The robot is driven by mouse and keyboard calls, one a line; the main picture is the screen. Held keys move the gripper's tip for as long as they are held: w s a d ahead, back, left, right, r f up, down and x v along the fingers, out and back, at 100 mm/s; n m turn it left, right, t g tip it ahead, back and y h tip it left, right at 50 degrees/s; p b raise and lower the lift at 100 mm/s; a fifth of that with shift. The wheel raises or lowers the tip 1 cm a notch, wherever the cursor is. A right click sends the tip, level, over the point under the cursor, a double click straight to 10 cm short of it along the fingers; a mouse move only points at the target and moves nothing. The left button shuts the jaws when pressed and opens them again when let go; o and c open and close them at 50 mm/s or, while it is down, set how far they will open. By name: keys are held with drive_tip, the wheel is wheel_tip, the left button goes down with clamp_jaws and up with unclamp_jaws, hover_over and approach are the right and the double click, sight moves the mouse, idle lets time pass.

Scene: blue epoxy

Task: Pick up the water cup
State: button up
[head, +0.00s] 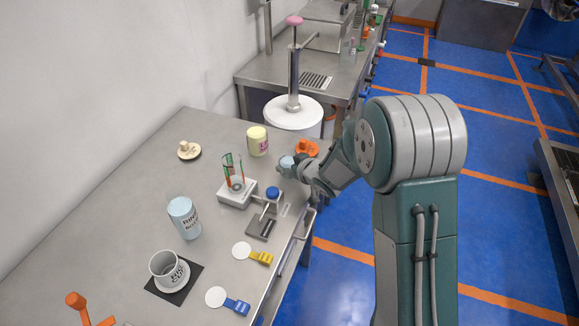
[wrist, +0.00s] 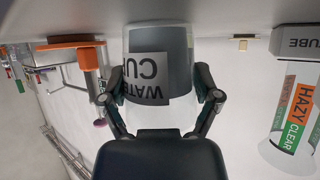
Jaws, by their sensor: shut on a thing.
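The water cup (wrist: 158,62) is a pale, see-through cup with a grey "WATER CU…" label, seen upside down in the wrist view. My gripper (wrist: 162,88) has one finger on each side of it and is shut on it. The cup's base end is at or very near the table surface, which lies along the top of that view; I cannot tell whether it touches. In the head view my gripper (head: 296,170) is low over the table's right side, and a small pale blue part of the cup (head: 287,162) shows there.
On the steel table (head: 130,200), an orange-based stand (head: 307,148) is close behind my gripper. A jar (head: 257,141), a glass on a white block (head: 235,182) and a tool with a blue knob (head: 271,193) are near. A blue tumbler (head: 184,217) and a cup (head: 167,269) stand in front left.

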sight(285, 153)
drive_tip(key=shift+d+r, duration=0.1)
drive_tip(key=shift+r, duration=0.3)
wheel_tip(285, 153, up, 3)
drive_tip(key=shift+f, duration=0.15)
drive_tip(key=r+v, duration=0.1)
drive_tip(key=v, duration=1.6)
drive_tip(key=shift+w, duration=0.35)
drive_tip(key=shift+w, duration=0.1)
